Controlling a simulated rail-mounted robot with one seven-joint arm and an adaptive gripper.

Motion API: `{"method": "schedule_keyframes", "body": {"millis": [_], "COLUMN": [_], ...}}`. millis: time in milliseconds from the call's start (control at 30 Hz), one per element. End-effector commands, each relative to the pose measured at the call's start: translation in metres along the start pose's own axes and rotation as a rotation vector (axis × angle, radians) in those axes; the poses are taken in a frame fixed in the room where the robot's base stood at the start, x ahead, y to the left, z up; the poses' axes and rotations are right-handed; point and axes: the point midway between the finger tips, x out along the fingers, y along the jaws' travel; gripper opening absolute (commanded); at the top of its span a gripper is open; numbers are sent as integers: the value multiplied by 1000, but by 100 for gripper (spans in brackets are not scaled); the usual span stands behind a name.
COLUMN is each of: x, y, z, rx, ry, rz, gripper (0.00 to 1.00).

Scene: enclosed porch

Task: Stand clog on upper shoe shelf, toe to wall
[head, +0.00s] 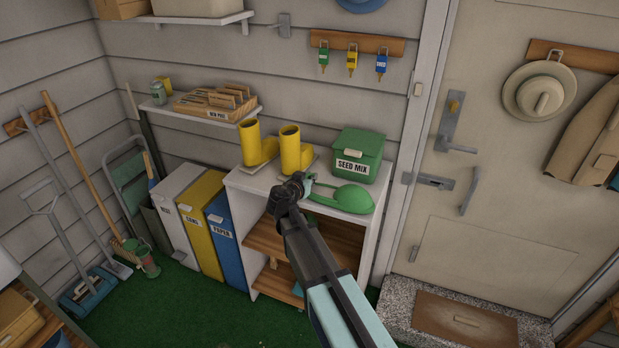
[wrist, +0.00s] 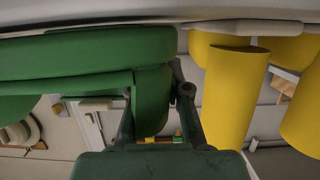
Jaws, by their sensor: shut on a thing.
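The green clog (head: 352,198) is at the right part of the white cabinet's top (head: 240,180), in front of the seed mix box. My gripper (head: 305,184) is at its left end in the head view. In the wrist view the clog (wrist: 90,55) fills the upper left, its end between my two fingers (wrist: 157,100), which are shut on it. I cannot tell if its sole touches the top. The upper wooden shoe shelf (head: 268,241) is inside the cabinet below; my arm hides part of it.
Two yellow boots (head: 291,150) stand on the cabinet top, close to my gripper; they also show in the wrist view (wrist: 232,100). The green seed mix box (head: 361,150) stands behind the clog. Bins (head: 213,221) stand left of the cabinet. The door (head: 500,190) is at right.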

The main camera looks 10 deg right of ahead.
Motion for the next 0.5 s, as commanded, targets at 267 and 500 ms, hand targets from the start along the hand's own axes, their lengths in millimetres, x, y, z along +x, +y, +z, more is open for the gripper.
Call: {"method": "schedule_keyframes", "body": {"millis": [267, 500], "x": [1, 2], "y": [0, 0], "z": [2, 5], "rx": [-1, 0], "ry": [1, 1], "rz": [-1, 0], "gripper": [0, 23]}}
